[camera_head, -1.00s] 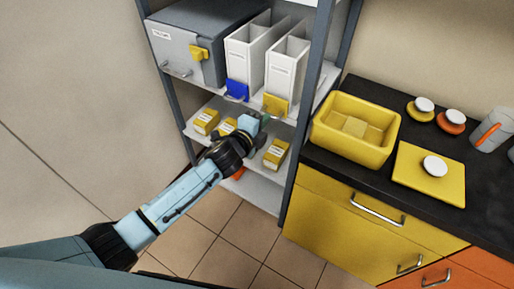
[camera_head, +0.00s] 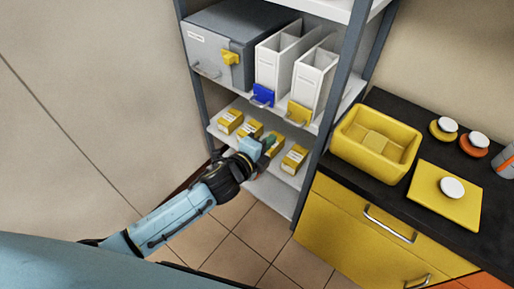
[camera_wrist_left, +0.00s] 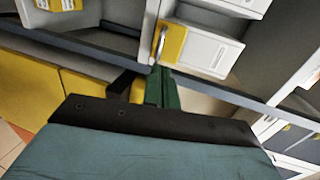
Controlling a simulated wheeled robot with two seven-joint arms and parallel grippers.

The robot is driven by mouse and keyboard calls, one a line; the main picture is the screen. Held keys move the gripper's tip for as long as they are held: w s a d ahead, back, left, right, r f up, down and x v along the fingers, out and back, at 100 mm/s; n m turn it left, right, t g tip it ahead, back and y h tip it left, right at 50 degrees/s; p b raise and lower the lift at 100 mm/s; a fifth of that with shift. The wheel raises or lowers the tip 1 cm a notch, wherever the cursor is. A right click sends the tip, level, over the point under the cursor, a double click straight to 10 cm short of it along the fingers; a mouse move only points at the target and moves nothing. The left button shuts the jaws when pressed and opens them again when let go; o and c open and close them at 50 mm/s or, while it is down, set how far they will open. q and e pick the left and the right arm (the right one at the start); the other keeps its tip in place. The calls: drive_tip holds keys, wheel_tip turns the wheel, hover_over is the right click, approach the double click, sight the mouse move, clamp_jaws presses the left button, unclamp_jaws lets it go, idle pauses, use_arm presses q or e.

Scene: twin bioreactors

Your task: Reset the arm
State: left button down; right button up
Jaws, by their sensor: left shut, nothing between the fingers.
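My left arm reaches in from the left in the head view. Its gripper (camera_head: 267,145) is in front of the shelf rack, at about the height of the lower shelf in the picture. Its green fingers (camera_wrist_left: 163,88) are together with nothing between them in the left wrist view. Several small yellow boxes with white labels, one of them a box (camera_head: 294,158) to the right of the gripper, sit on the lower shelf. The gripper partly covers some of them; I cannot tell whether it touches any. My right gripper is not in view.
The upper shelf holds a grey box (camera_head: 212,48) with a yellow latch and two white holders (camera_head: 313,75) with blue and yellow tags. At right, a dark counter (camera_head: 395,193) carries a yellow bin (camera_head: 345,145) and a yellow board (camera_head: 440,205). Tiled floor is open below.

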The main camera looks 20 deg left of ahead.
use_arm(q)
drive_tip(key=v, duration=0.4)
drive_tip(key=shift+s+a, duration=0.15)
drive_tip(key=shift+s, duration=0.25)
